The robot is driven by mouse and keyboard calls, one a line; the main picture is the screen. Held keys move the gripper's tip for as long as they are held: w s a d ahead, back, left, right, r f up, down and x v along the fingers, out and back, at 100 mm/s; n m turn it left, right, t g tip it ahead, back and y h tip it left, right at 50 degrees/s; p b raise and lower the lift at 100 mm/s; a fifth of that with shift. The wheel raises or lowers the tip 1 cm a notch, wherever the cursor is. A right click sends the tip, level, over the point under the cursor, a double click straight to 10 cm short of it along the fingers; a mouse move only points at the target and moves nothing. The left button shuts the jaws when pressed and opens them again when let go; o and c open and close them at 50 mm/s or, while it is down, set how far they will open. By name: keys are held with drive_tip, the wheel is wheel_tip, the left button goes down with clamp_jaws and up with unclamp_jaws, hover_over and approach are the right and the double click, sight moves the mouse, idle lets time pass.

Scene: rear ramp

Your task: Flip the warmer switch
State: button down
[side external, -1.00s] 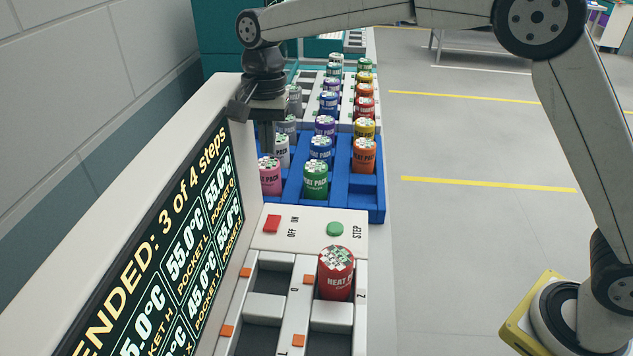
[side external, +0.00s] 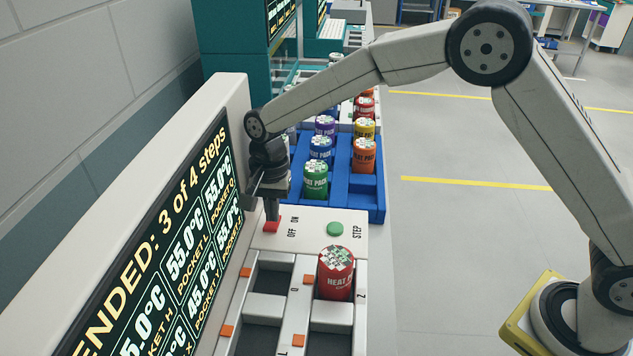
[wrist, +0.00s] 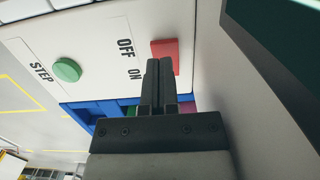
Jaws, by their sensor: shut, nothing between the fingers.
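The warmer switch is a red rocker (side external: 271,227) on the white panel, beside the printed words OFF and ON. It also shows in the wrist view as a red block (wrist: 165,56). My gripper (side external: 271,216) is shut and empty, pointing down, with its fingertips at the switch's far edge on the ON side. In the wrist view the closed fingertips (wrist: 158,63) overlap the edge of the red switch. I cannot tell whether they touch it.
A green STEP button (side external: 335,229) sits right of the switch. A red heat pack (side external: 336,272) stands in a near pocket. A blue tray (side external: 364,191) with several packs lies behind. The tilted display (side external: 165,260) reading "ENDED: 3 of 4 steps" rises close on the left.

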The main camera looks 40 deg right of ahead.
drive_tip(key=shift+f, duration=0.6)
